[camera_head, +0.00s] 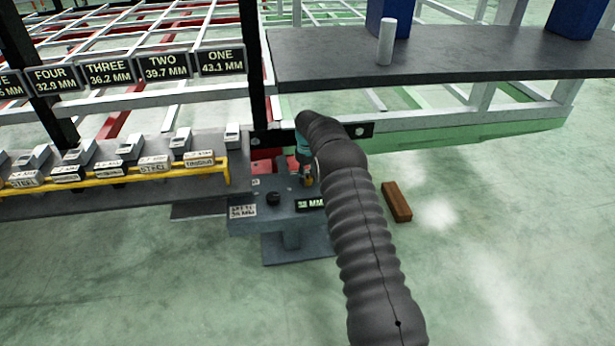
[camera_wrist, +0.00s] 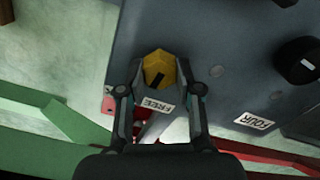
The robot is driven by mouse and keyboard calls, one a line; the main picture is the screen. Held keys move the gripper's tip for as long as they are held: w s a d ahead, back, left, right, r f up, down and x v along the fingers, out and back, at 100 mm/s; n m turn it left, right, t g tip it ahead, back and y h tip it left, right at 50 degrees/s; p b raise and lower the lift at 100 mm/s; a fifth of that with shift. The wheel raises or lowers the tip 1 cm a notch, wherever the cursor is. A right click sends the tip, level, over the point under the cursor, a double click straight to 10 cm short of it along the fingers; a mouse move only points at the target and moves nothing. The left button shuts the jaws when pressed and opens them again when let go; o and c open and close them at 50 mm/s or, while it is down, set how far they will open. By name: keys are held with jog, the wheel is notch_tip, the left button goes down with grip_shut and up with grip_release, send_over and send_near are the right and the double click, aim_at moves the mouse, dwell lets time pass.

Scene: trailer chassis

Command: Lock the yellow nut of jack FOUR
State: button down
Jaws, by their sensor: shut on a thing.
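The yellow nut (camera_wrist: 158,62) is a hexagonal piece with a dark slot mark, seen end-on in the wrist view. My gripper (camera_wrist: 160,70) has its two fingers on either side of the nut and is shut on it. The dark mark on the nut runs at a slant, its lower end toward the white FREE label (camera_wrist: 157,103). A FOUR label (camera_wrist: 253,120) is on the same grey plate (camera_wrist: 220,95), to the right. In the head view my gripper (camera_head: 307,178) is small at the grey jack stand (camera_head: 285,226), partly hidden by my arm.
A black knob (camera_wrist: 300,60) stands right of the nut. In the head view a yellow rail (camera_head: 120,177) and a row of tagged blocks lie left. A dark bench (camera_head: 450,55) is behind; a brown block (camera_head: 396,201) lies on the open green floor.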

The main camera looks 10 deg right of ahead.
aim_at(308, 178)
jog(key=m, duration=0.4)
jog(key=shift+m, duration=2.2)
jog(key=c, duration=0.8)
grip_release()
jog(key=shift+r, duration=0.1)
notch_tip(308, 178, up, 12)
jog(key=shift+f, duration=0.1)
jog(key=shift+d, duration=0.1)
